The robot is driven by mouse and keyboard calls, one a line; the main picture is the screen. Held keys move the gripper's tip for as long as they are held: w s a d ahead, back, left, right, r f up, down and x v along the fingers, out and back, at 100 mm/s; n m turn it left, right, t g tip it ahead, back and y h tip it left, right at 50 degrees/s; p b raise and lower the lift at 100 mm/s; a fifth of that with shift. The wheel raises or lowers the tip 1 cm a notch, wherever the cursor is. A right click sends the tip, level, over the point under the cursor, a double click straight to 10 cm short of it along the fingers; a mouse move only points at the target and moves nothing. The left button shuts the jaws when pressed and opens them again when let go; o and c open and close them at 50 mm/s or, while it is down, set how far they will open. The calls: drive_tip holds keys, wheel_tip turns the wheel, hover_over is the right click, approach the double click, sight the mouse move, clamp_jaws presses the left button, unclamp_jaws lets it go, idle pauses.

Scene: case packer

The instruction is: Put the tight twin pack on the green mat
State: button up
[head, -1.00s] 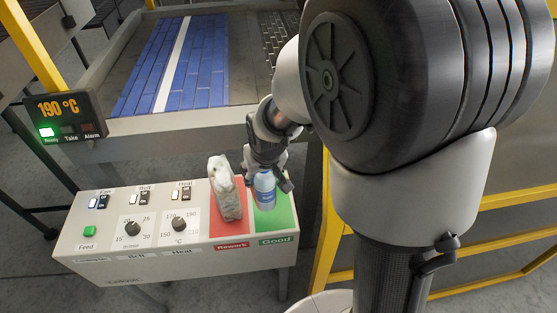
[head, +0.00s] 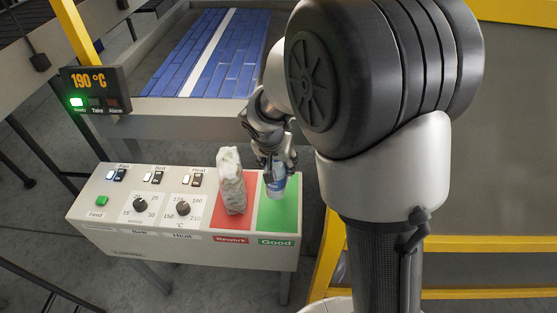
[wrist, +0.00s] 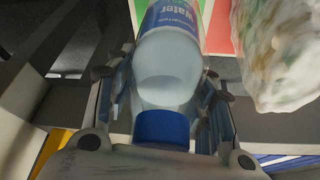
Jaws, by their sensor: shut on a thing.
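A clear bottle with a blue cap (wrist: 161,128) and a blue "Water" label (wrist: 172,18) is between my gripper's fingers (wrist: 164,92) in the wrist view. In the head view my gripper (head: 268,155) is shut on this bottle pack (head: 275,182), over the far part of the green mat (head: 279,221) marked "Good". Only one bottle shows; whether a second is behind it is hidden. I cannot tell whether its base touches the mat. A crumpled, whitish wrapped pack (head: 231,182) stands on the red mat (head: 232,222) marked "Rework"; it also shows in the wrist view (wrist: 278,50).
The control panel (head: 150,232) has switches, two knobs and a green Feed button (head: 102,201). A display (head: 95,90) reads 190 °C with a green light. A blue-slatted conveyor (head: 215,55) lies behind. A yellow frame (head: 331,255) stands right. The mat's front is clear.

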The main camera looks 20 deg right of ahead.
drive_tip(key=shift+f+b, duration=1.95)
drive_tip(key=shift+f, duration=1.35)
drive_tip(key=shift+f+b, duration=0.5)
drive_tip(key=shift+b, duration=0.15)
drive_tip(key=o, duration=1.6)
drive_tip(key=v, duration=1.2)
drive_tip(key=shift+r, duration=0.1)
drive_tip(key=p+v, duration=0.4)
drive_tip(key=v, duration=0.3)
drive_tip(key=shift+r, duration=0.4)
